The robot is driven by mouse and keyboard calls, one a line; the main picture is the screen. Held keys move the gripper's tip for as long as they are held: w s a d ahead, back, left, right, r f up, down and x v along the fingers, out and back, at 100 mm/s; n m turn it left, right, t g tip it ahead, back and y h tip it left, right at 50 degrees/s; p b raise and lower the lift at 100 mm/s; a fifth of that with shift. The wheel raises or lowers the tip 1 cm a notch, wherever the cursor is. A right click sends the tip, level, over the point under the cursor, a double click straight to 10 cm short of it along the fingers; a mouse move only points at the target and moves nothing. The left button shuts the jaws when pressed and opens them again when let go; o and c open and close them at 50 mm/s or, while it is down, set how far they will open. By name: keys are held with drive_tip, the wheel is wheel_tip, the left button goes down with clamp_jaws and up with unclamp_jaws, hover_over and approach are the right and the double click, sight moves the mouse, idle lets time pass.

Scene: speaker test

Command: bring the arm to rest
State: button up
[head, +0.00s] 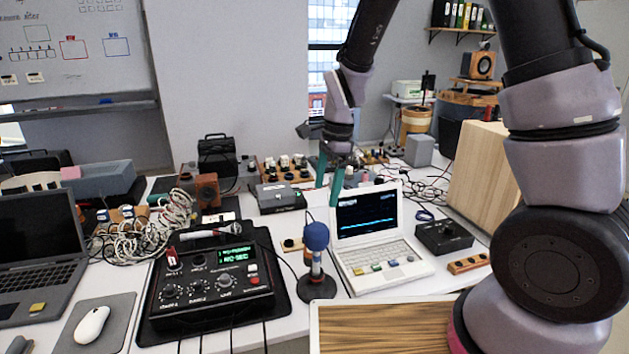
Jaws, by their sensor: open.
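My gripper (329,184) hangs from my arm in the upper middle of the head view, with its fingers pointing down. Its two teal fingers are apart and I see nothing between them. It appears in front of the left edge of the white laptop's (384,262) screen. I cannot tell its exact height above the table. My arm bends down from the top and fills the right side of the view.
A blue-topped microphone (316,237) stands below the gripper in the picture. A black device with knobs (211,285) lies left of it. A dark laptop (40,255), a white mouse (92,325) and tangled cables (150,225) crowd the left. A wooden box (482,180) stands at right.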

drive_tip(key=s+d+r+n+t+y, duration=0.1)
drive_tip(key=d+r+n+t, duration=0.1)
drive_tip(key=d+r, duration=0.5)
drive_tip(key=s+d+r+n+t+y, duration=0.1)
drive_tip(key=s+d+r+n, duration=0.2)
drive_tip(key=r, duration=0.7)
drive_tip(key=s+d+r+n+t+h, duration=0.1)
drive_tip(key=s+d+r+n+t, duration=0.3)
drive_tip(key=s+d+r, duration=0.4)
drive_tip(key=shift+s+d+r+n+h, duration=0.25)
drive_tip(key=shift+s+d+n, duration=0.3)
drive_tip(key=shift+d, duration=0.7)
drive_tip(key=shift+w, duration=0.1)
